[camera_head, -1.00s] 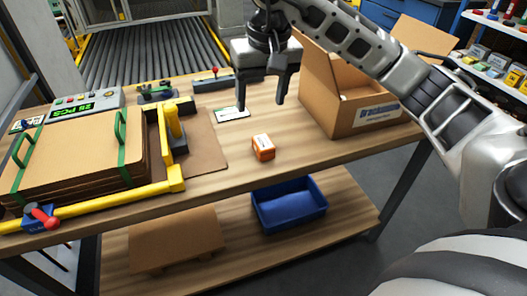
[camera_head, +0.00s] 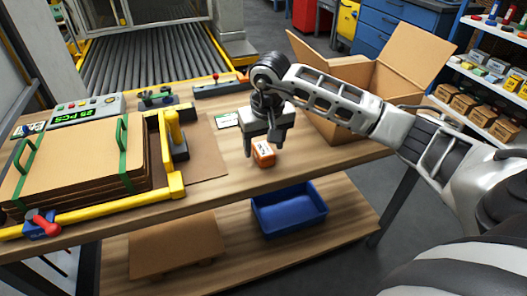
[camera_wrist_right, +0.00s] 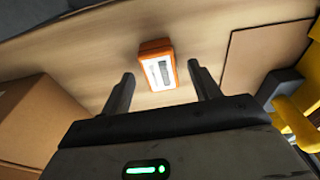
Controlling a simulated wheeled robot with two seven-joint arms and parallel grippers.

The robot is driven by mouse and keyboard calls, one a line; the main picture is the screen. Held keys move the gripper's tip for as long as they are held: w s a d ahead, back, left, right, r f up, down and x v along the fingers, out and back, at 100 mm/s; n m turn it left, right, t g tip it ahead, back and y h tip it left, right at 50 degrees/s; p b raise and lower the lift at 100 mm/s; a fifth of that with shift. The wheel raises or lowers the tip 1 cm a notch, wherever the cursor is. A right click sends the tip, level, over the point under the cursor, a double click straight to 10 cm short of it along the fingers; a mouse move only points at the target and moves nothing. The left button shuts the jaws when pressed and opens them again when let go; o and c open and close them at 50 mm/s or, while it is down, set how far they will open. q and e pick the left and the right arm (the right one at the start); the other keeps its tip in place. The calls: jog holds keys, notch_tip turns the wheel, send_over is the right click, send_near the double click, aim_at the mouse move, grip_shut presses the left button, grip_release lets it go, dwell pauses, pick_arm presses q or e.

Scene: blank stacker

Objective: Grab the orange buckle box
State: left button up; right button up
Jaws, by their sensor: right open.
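The orange buckle box (camera_head: 263,154) lies on the wooden workbench (camera_head: 220,200), near its front edge. It is small, with a white label on top. My right gripper (camera_head: 263,152) is open, just above and behind the box in the head view. Its fingers partly cover the box there. In the right wrist view the orange buckle box (camera_wrist_right: 156,66) shows between and beyond the two fingertips of the right gripper (camera_wrist_right: 162,78), and nothing is gripped. My left gripper does not show.
An open cardboard carton (camera_head: 345,128) stands right of the gripper, under my right arm. Flat cardboard sheets (camera_head: 70,165) with green straps lie left, beside a yellow frame (camera_head: 176,184). A white-green card (camera_head: 228,119) lies behind. A blue bin (camera_head: 290,208) sits on the lower shelf.

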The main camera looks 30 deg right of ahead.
notch_tip(320, 180, down, 2)
jog(key=shift+w, duration=0.15)
jog(key=c, duration=1.1)
jog(key=shift+r, duration=0.1)
jog(key=shift+c, duration=0.2)
